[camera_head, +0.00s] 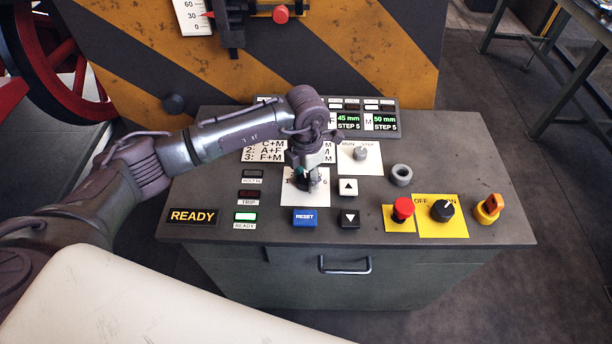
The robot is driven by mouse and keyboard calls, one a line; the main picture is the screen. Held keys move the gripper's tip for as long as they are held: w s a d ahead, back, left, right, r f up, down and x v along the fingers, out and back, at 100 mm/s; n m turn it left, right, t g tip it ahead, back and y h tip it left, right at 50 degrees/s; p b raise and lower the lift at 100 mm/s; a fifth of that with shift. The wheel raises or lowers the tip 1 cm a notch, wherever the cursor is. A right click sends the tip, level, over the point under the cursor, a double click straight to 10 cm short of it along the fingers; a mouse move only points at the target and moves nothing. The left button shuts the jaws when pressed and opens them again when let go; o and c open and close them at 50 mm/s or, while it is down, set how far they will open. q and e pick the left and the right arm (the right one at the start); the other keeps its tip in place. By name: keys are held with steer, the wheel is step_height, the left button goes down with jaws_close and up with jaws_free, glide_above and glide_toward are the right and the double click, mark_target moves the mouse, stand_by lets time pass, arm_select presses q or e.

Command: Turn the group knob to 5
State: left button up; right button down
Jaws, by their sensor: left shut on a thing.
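The group knob's white plate (319,198) lies on the grey console top, just above the blue RESET button. A "6" shows at the plate's right edge. My left gripper (311,183) points down over the middle of this plate and is shut on the group knob. The fingers hide most of the knob, so its pointer setting cannot be read. My right gripper is not in view.
Up and down arrow buttons (348,187) sit close right of the gripper. The RUN/STEP knob (360,153) is behind them. A red button (403,208), black OFF/ON switch (443,210) and orange key switch (489,209) stand farther right. Displays (380,122) line the back.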

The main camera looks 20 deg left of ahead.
mark_target(306, 179)
arm_select(q)
steer(key=shift+f+m+b, duration=0.15)
steer(key=shift+m+b, duration=0.25)
steer(key=shift+b, duration=0.1)
steer(key=m+b, duration=0.8)
steer(key=b, duration=0.2)
steer(key=shift+w+f+b, duration=0.1)
steer(key=shift+b, duration=0.25)
steer(key=shift+r+m+b, duration=0.25)
steer(key=shift+m+b, duration=1.15)
steer(key=shift+m, duration=0.1)
steer(key=o, duration=1.1)
steer(key=shift+o, duration=0.2)
step_height(306, 179, up, 12)
